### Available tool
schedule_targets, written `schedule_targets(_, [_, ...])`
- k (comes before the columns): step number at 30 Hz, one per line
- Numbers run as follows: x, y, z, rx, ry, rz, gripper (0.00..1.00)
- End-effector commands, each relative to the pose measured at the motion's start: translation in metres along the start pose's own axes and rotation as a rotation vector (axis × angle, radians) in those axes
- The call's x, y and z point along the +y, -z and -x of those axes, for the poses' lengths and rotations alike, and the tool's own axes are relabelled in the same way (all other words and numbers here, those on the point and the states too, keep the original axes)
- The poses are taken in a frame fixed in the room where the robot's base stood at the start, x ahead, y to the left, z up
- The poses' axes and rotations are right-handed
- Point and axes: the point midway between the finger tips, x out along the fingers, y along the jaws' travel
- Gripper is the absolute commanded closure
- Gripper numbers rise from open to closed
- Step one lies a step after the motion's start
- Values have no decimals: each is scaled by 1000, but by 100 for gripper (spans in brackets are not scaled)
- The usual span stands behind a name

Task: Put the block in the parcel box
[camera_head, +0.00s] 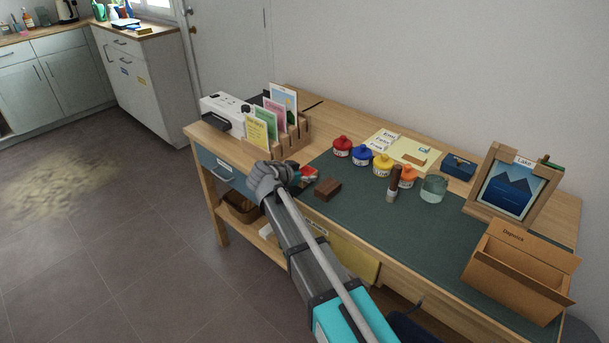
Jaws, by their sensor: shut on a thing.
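My gripper (298,178) is over the left front part of the dark green mat, seen from behind and partly hidden by my own wrist. It is shut on a small red block (309,172), of which only a part shows at the fingertips. I cannot tell whether the block touches the mat. The parcel box is likely the open cardboard box (519,272) with writing on its raised back flap, at the right end of the table, far from my gripper. Its inside is mostly hidden by its front wall.
A dark brown block (327,188) lies on the mat (350,215) just right of my gripper. Several paint jars (362,155), a brush with a brown handle (394,183), a glass (433,189) and a framed picture (512,187) stand farther right. A card rack (291,139) stands behind left.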

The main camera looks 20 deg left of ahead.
Motion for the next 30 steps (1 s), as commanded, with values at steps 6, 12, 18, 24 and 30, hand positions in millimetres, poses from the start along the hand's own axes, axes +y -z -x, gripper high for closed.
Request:
schedule_targets(6, [0, 0, 0, 0, 0, 0, 0])
schedule_targets(12, [0, 0, 0, 0, 0, 0, 0])
schedule_targets(18, [0, 0, 0, 0, 0, 0, 0])
schedule_targets(24, [0, 0, 4, 0, 0, 0, 0])
schedule_targets(30, [1, 1, 24, 0, 1, 1, 0])
